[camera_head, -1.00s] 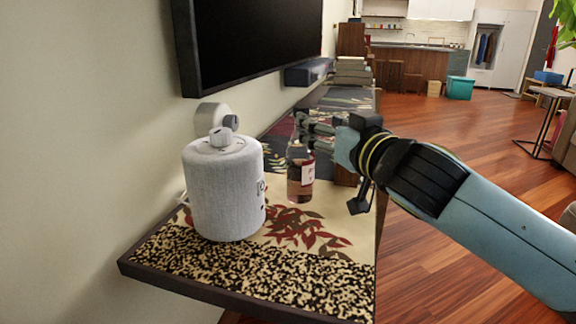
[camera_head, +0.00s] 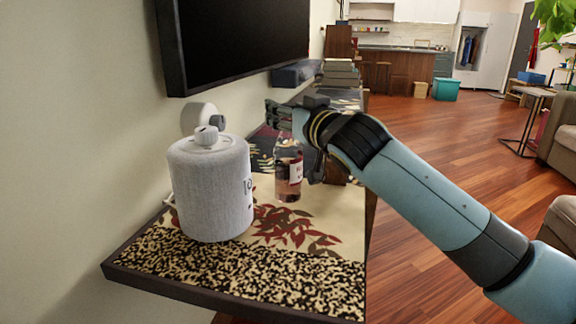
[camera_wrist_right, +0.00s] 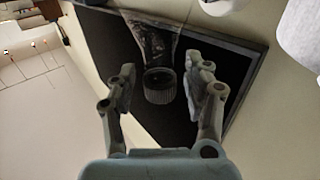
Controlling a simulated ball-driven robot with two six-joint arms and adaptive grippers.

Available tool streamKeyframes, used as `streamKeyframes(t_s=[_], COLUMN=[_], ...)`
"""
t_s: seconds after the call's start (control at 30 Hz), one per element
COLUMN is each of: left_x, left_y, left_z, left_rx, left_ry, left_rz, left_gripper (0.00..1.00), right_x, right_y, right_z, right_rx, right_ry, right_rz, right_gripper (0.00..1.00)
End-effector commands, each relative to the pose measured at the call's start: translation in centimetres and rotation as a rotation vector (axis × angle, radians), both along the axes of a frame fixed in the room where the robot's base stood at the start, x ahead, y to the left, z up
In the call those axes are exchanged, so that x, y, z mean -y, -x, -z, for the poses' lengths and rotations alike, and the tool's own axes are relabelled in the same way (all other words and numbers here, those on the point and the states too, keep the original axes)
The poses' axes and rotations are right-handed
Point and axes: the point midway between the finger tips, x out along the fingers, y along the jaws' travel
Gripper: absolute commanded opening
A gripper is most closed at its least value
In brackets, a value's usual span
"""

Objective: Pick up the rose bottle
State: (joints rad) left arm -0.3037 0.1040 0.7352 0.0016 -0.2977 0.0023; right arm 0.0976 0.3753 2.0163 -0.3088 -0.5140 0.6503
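The rose bottle (camera_head: 288,172), clear with pinkish contents and a pale label, stands upright on the patterned shelf beside the grey speaker. My right gripper (camera_head: 277,114) is at the bottle's top, coming in from the right, and hides its neck and cap in the head view. In the right wrist view the bottle's ribbed dark cap (camera_wrist_right: 160,86) lies between the two spread fingers, with a visible gap on each side. The right gripper (camera_wrist_right: 166,74) is open and holds nothing. My left gripper is not in view.
The grey cylindrical speaker (camera_head: 211,188) stands close left of the bottle. A black screen (camera_head: 235,40) hangs on the wall above. The shelf front (camera_head: 240,275) is clear. Stacked books (camera_head: 340,73) lie farther back.

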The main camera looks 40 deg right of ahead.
Motion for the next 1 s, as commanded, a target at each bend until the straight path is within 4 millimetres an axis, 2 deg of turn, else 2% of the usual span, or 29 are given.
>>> streamKeyframes(t_s=[0.03,0.37,0.57,1.0], left_x=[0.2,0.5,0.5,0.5], left_y=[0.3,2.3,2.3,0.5], left_z=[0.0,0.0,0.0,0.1], left_rx=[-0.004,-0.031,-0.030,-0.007], left_ry=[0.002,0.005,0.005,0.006], left_rz=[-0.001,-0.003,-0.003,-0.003], left_gripper=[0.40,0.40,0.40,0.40], right_x=[0.0,0.0,0.0,0.0], right_y=[0.0,0.0,0.0,0.0], right_z=[0.0,0.0,0.0,0.0], right_rx=[0.000,0.000,0.000,-0.001], right_ry=[0.000,0.000,0.000,0.000], right_rz=[0.000,0.000,0.000,0.000], right_gripper=[0.42,0.00,0.00,0.00])
